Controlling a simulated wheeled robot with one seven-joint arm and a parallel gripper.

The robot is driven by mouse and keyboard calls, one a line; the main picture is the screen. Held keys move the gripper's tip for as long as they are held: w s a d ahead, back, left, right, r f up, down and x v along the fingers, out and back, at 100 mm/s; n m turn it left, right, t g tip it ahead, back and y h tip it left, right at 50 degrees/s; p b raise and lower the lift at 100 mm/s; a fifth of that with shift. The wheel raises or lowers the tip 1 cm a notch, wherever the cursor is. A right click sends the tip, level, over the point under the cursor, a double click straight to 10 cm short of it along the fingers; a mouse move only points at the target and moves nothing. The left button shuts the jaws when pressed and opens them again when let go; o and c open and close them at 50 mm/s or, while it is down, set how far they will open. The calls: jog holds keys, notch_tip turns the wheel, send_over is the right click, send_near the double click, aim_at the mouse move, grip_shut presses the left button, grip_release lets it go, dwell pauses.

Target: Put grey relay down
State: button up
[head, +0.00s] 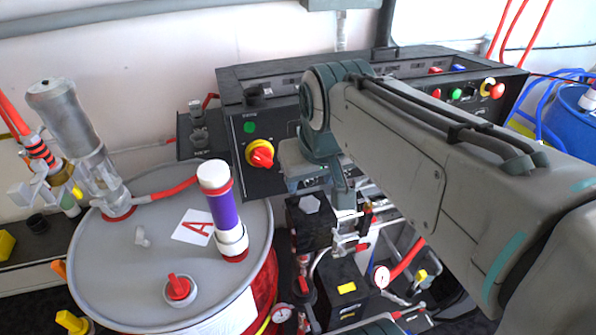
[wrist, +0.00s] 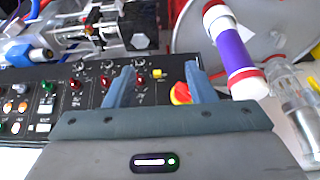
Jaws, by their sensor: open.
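My gripper (wrist: 160,72) is open in the wrist view, its two blue-grey fingers apart with nothing seen between them. The black control panel (wrist: 75,92) lies beyond the fingers, with a red and yellow rotary switch (wrist: 180,94) partly behind the right finger. In the head view my gripper hangs below the arm's end, in front of the panel, and the arm hides part of it. I cannot pick out the grey relay with certainty. Small dark grey pieces stand on a ledge (head: 187,151) left of the panel, and a black piece (head: 258,95) sits on the panel's top.
A grey-lidded drum (head: 110,262) stands at the left, carrying a purple and white cylinder (head: 225,215) and a red cap (head: 179,288). Pipes, gauges (head: 381,276) and a black block (head: 311,222) crowd the space below the panel. A blue barrel (head: 570,122) is at far right.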

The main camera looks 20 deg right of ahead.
jog(key=s+f, duration=0.4)
jog(key=shift+s+f, duration=0.2)
jog(key=shift+f, duration=0.05)
jog(key=shift+f, duration=0.15)
notch_tip(320, 180, down, 8)
jog(key=b, duration=0.6)
jog(key=shift+w, duration=0.3)
